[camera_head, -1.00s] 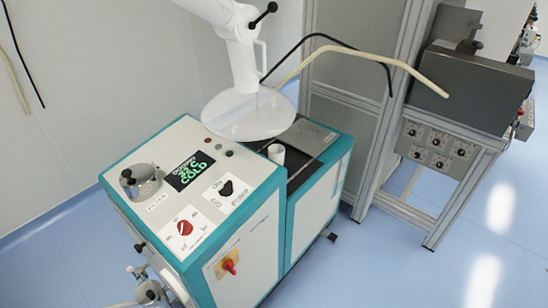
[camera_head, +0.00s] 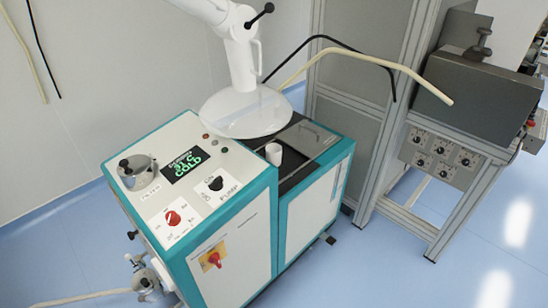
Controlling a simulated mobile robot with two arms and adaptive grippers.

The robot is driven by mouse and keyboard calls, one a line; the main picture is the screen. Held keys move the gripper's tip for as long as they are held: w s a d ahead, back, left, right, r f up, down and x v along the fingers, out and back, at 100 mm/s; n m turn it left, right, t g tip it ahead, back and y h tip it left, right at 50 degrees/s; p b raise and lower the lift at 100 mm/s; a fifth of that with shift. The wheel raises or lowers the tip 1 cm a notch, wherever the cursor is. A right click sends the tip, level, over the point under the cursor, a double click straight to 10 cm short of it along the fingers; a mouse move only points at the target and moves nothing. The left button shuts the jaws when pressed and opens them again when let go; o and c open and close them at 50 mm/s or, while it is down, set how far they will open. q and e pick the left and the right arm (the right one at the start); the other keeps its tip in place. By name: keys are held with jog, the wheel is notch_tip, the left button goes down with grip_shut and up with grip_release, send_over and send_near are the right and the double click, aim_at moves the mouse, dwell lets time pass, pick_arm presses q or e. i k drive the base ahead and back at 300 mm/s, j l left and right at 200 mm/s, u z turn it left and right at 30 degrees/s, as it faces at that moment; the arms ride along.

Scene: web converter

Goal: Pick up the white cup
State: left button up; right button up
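The white cup (camera_head: 274,153) is small and stands upright on the dark top section of the teal and white machine (camera_head: 232,237). It is just in front of and below the round clear hood (camera_head: 246,112) of the white extraction arm, and to the right of the control panel. Neither of my grippers is in the head view.
The panel carries a green-lit display (camera_head: 187,160), a black knob, a red knob (camera_head: 173,217) and a metal pot (camera_head: 138,171). A grey metal lid (camera_head: 306,138) lies behind the cup. A grey frame machine (camera_head: 440,150) stands at the right. Blue floor is free at front right.

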aim_at(273, 151)
jog(key=u, duration=0.4)
jog(key=i+l+u, duration=0.15)
jog(key=l+u, duration=0.3)
jog(key=l, duration=0.2)
jog(key=l+u, duration=0.4)
jog(key=l, duration=0.2)
